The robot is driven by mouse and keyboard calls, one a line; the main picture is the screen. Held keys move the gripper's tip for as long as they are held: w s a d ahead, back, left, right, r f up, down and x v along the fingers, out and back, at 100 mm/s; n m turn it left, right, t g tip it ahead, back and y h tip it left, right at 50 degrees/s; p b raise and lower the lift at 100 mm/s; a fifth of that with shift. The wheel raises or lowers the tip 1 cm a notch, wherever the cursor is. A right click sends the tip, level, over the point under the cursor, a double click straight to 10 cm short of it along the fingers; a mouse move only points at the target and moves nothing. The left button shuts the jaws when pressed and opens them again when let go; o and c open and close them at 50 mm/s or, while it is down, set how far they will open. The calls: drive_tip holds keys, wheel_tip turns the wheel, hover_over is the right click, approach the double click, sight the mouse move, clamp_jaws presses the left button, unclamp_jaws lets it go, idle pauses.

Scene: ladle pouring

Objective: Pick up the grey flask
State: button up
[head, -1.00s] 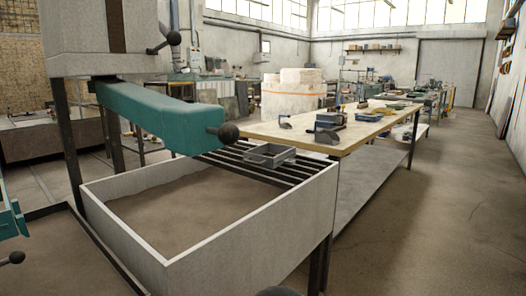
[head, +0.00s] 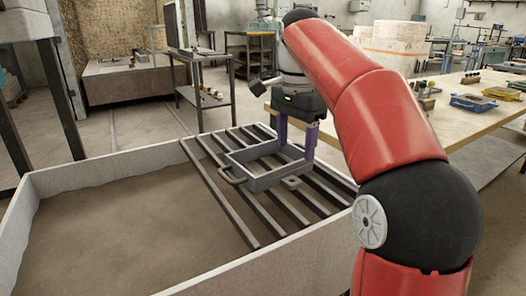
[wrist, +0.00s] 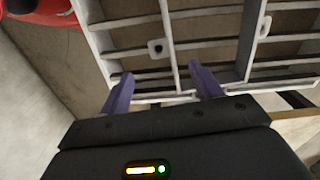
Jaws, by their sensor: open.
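The grey flask (head: 268,182) is an open rectangular metal frame with a lug or handle on its sides. It lies on the dark bars at the right end of the sand bin. My gripper (head: 297,150) hangs over the flask's far right part, its two purple fingers pointing down. The fingers are open and apart. In the wrist view the gripper (wrist: 162,85) shows its fingers spread near a pale flask wall (wrist: 168,40). One finger appears to be on each side of that wall. I cannot tell whether either touches it.
The bin's pale wall (head: 100,152) surrounds sand and the bars (head: 222,190). A wooden workbench (head: 475,128) with blue and yellow items stands at the right. A dark cart (head: 203,100) stands behind the bin. My red arm blocks the right foreground.

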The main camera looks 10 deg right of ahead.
sight(292, 170)
drive_tip(key=shift+w+f, duration=0.15)
drive_tip(key=shift+f, duration=0.3)
drive_tip(key=f, duration=0.2)
drive_tip(key=f+b, duration=0.1)
drive_tip(key=f, duration=0.1)
drive_tip(key=f+b, duration=0.1)
drive_tip(key=f, duration=0.1)
drive_tip(key=shift+a+f, duration=0.25)
drive_tip(key=c, duration=1.3)
